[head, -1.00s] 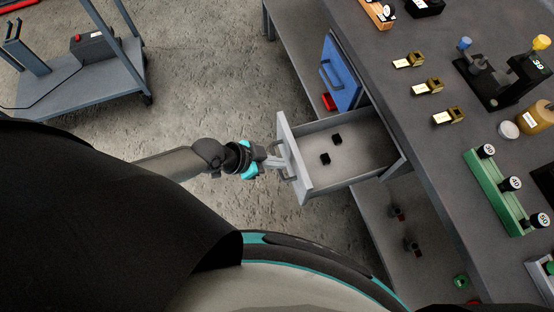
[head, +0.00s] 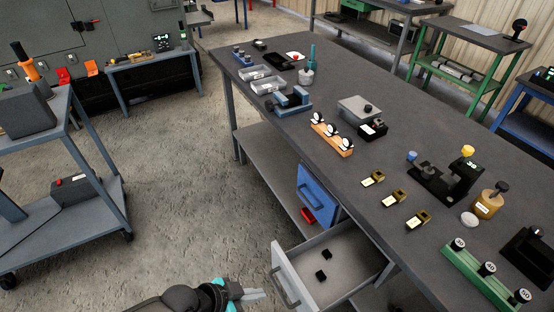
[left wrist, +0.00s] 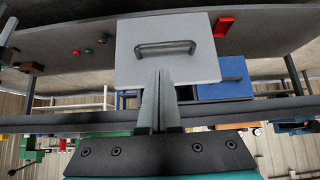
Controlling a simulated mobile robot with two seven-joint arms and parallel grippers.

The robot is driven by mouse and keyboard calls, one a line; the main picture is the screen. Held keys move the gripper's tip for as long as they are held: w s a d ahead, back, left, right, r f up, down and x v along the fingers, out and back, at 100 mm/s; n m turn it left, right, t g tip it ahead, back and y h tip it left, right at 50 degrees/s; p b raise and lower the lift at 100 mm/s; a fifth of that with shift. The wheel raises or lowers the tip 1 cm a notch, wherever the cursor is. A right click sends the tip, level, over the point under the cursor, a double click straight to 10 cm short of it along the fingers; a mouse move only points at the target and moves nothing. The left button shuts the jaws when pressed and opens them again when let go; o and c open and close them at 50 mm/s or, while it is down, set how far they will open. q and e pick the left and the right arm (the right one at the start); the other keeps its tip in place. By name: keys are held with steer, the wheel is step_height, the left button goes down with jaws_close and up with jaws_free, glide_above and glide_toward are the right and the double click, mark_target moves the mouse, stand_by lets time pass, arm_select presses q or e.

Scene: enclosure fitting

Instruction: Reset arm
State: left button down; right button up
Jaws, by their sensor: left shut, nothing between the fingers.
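My left gripper (head: 254,294) is at the bottom of the head view, left of the open drawer. Its fingers are shut with nothing between them. It also shows in the left wrist view (left wrist: 160,80), where the fingers point at the pale drawer front (left wrist: 188,65) with its dark bar handle (left wrist: 165,48). The gripper is apart from the handle. The drawer (head: 336,285) is pulled out from under the workbench and holds two small black blocks (head: 323,265). My right gripper is in neither view.
The grey workbench (head: 345,80) carries brass pieces (head: 390,200), an orange rack (head: 332,140), a green rack (head: 475,275) and a black device (head: 440,185). A blue drawer (head: 318,192) is beside the open one. A grey cart (head: 75,215) stands left. The floor between is clear.

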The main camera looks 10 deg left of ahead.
arm_select(q)
steer(key=s+a+f+n+y+b, duration=0.25)
steer(key=a+f, duration=0.25)
steer(key=f, duration=0.4)
steer(key=s+a+f+n+y+b, duration=0.1)
steer(key=s+a+f+n+y, duration=0.2)
steer(key=f, duration=0.5)
steer(key=s+f+g, duration=0.1)
steer(key=s+f, duration=0.2)
steer(key=s, duration=0.3)
steer(key=s+f+n+g+b, duration=0.1)
steer(key=s+f+g, duration=0.1)
steer(key=s+f, duration=0.2)
steer(key=s+a+f+n+g+y+b, duration=0.1)
steer(key=s+f, duration=0.3)
steer(key=s, duration=0.6)
